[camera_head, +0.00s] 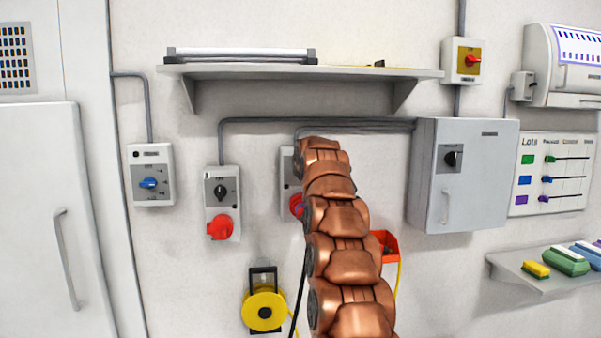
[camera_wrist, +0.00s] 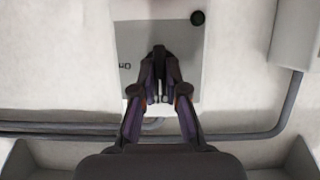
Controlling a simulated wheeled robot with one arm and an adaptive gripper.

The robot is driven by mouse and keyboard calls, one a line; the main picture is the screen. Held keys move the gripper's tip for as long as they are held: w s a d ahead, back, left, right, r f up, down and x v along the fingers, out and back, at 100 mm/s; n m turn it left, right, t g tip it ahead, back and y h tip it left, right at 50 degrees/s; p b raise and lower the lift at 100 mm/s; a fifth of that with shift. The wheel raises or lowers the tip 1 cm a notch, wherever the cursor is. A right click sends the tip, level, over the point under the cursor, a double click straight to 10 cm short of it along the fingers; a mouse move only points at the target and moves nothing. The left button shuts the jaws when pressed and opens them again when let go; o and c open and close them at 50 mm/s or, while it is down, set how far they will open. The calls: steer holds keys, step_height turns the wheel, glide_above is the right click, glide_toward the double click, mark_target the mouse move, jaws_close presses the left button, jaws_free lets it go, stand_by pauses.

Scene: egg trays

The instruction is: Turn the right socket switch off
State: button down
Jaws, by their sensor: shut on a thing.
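The right socket switch (camera_head: 287,185) is a light grey wall box, mostly hidden behind my copper arm in the head view. A red plug (camera_head: 296,206) shows at its lower part. In the wrist view I see its grey face plate (camera_wrist: 190,80) close up, with a dark knob (camera_wrist: 160,50) in the middle. My gripper (camera_wrist: 160,72) has its fingers closed around this knob. The fingers hide part of the knob, so its exact angle is hard to tell. My gripper is hidden in the head view.
A similar socket switch (camera_head: 222,190) with a red plug is to the left, and a blue-knob switch (camera_head: 152,182) farther left. A shelf (camera_head: 300,72) runs above. A grey cabinet (camera_head: 465,190) and an orange-red box (camera_head: 388,243) are to the right. A yellow reel (camera_head: 255,308) hangs below.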

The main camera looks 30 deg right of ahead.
steer(key=c, duration=1.2)
jaws_free()
steer(key=shift+s, duration=0.1)
steer(key=shift+v, duration=0.95)
steer(key=v, duration=1)
steer(key=shift+a+f, duration=0.1)
steer(key=shift+a, duration=0.05)
